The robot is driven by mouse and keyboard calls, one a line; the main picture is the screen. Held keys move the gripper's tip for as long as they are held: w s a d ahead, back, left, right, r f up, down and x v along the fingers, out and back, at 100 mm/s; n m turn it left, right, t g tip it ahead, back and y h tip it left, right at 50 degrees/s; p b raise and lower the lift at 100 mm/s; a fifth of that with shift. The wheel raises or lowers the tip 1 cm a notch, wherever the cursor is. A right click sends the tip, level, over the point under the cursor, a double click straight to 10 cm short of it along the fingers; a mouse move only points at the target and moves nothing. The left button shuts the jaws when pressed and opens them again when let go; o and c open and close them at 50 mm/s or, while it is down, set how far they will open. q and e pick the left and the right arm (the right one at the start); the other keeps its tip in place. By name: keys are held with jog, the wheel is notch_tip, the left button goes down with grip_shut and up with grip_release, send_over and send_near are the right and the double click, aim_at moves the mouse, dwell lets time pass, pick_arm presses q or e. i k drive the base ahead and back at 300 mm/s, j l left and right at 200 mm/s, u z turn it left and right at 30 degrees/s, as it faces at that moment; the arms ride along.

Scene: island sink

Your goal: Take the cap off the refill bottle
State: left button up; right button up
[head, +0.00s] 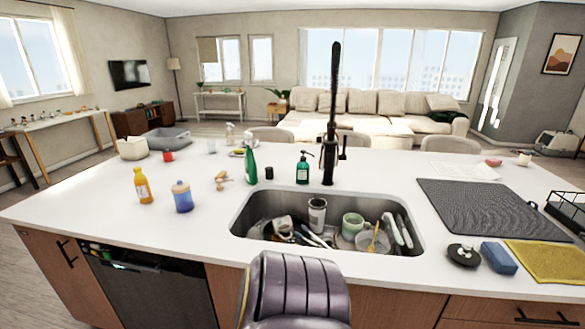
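Several bottles stand on the white island counter, and I cannot tell for certain which one is the refill bottle. A tall green bottle (251,165) with a lighter narrow top stands upright behind the sink's left end. A green soap bottle with a dark pump (302,172) stands to its right, near the faucet. An orange bottle (144,188) stands upright at the left of the counter. A blue container with a pale lid (182,198) stands beside it. Neither of my grippers is in view.
The sink (240,216) holds mugs, a bowl and utensils. A tall black faucet (330,130) rises behind it. A small black cylinder (269,173) stands between the green bottles. At right lie a dark drying mat (485,208), blue sponge (499,259) and yellow cloth (550,262). The front left counter is clear.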

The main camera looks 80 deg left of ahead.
aim_at(141, 184)
jog(key=u, duration=3.95)
